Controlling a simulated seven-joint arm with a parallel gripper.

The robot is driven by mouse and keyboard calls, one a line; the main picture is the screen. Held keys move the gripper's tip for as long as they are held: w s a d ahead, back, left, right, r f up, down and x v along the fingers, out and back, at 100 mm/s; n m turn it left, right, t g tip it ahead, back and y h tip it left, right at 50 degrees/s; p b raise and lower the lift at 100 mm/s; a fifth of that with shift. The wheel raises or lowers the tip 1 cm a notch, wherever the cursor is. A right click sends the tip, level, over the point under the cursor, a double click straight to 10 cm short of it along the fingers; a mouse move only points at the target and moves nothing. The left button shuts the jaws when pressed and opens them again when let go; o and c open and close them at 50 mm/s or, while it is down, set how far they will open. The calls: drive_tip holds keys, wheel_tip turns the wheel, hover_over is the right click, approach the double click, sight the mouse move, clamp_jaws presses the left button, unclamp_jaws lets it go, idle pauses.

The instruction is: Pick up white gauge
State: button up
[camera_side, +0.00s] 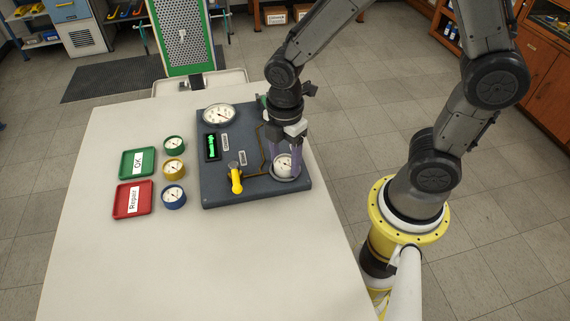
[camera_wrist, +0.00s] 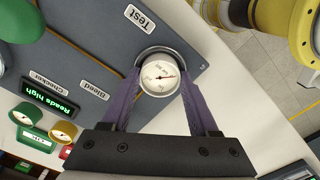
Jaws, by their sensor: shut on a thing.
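The white gauge (camera_side: 283,162) is at the round test socket (camera_side: 289,178) on the front right of the dark grey-blue board (camera_side: 222,194). In the wrist view the white gauge (camera_wrist: 160,78) shows its dial face up, inside the socket's metal ring. My gripper (camera_side: 285,160) points down from above, with its purple fingers on both sides of the gauge. In the wrist view my gripper (camera_wrist: 161,76) is shut on the white gauge. I cannot tell whether the gauge is lifted off the socket.
The board carries a larger gauge (camera_side: 219,115), a yellow lever (camera_side: 236,178) and a display (camera_wrist: 50,95) reading "Reads high". Green (camera_side: 174,144), yellow (camera_side: 174,169) and blue (camera_side: 174,196) gauges stand left of it, beside the green OK tray (camera_side: 125,163) and red Repair tray (camera_side: 121,201). The table front is clear.

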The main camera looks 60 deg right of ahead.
sight(286, 162)
drive_tip(key=shift+r, duration=0.15)
drive_tip(key=shift+r, duration=0.5)
wheel_tip(286, 162, up, 2)
drive_tip(key=shift+s+r, duration=0.1)
drive_tip(key=shift+r, duration=0.15)
drive_tip(key=s+d+r, duration=0.3)
drive_tip(key=s+r, duration=0.6)
drive_tip(key=s, duration=0.4)
drive_tip(key=shift+r, duration=0.25)
drive_tip(key=shift+s+r, duration=0.2)
drive_tip(key=shift+r, duration=0.95)
clamp_jaws()
wheel_tip(286, 162, up, 8)
drive_tip(key=shift+f, duration=0.25)
